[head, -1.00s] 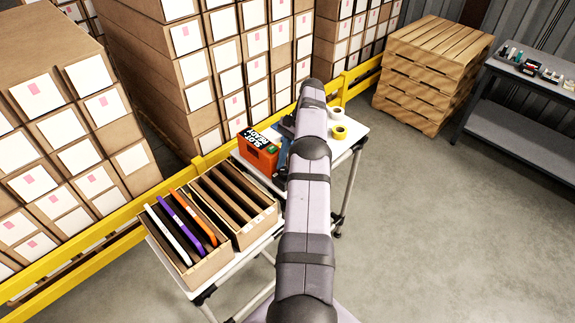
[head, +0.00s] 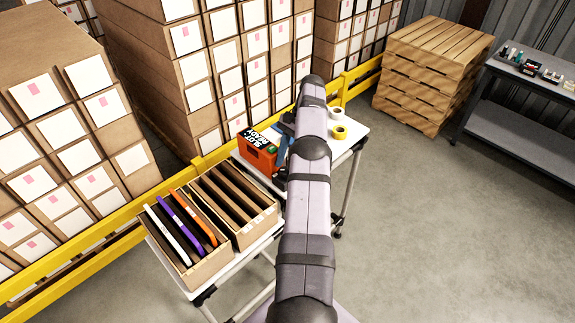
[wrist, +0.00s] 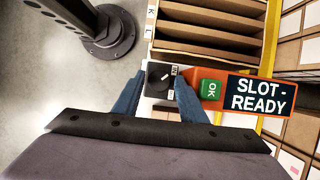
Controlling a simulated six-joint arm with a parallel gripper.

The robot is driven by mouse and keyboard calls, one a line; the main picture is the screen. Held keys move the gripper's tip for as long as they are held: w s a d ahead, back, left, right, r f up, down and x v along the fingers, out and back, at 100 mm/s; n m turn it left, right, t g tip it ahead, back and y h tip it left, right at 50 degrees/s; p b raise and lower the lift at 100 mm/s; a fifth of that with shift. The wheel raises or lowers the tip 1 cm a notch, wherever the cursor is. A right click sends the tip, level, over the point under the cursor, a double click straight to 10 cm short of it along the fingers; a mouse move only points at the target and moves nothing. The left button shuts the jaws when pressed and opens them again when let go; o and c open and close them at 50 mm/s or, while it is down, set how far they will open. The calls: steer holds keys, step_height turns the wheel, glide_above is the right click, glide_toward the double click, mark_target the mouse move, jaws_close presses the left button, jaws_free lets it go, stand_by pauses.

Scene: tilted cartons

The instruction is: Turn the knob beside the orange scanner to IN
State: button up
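The orange scanner (head: 258,160) stands on the white table behind the cartons. In the wrist view the scanner (wrist: 240,91) has a dark screen reading "SLOT-READY" and a green OK button. The black knob (wrist: 157,77) sits on a dark plate beside it, with a white pointer mark slanting to the upper right. A white label next to the knob is partly hidden by the right finger. My gripper (wrist: 159,80) is open, its blue fingertips on either side of the knob with gaps showing. In the head view my arm hides the knob.
Two cartons, one with white, purple and orange flat items (head: 180,222) and one with dividers (head: 232,205), stand at the table's near end. Tape rolls (head: 338,132) lie right of my arm. A yellow rail (head: 75,245) and stacked boxes stand behind.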

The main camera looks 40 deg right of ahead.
step_height(320, 180, up, 9)
steer(key=p, duration=0.4)
stand_by(0.4)
steer(key=w+a+r+n+h, duration=0.1)
steer(key=a+r+n, duration=0.25)
steer(key=a, duration=0.75)
steer(key=w+a+r+n+h, duration=0.2)
steer(key=a+n, duration=0.3)
steer(key=a, duration=0.5)
steer(key=s+a+f+n+h, duration=0.1)
steer(key=s+a+f+n, duration=0.1)
steer(key=s+a+n, duration=0.5)
steer(key=s+a+f+n, duration=0.3)
steer(key=s+a, duration=0.5)
steer(key=s, duration=0.5)
step_height(320, 180, down, 73)
steer(key=b, duration=7.3)
steer(key=shift+r, duration=0.15)
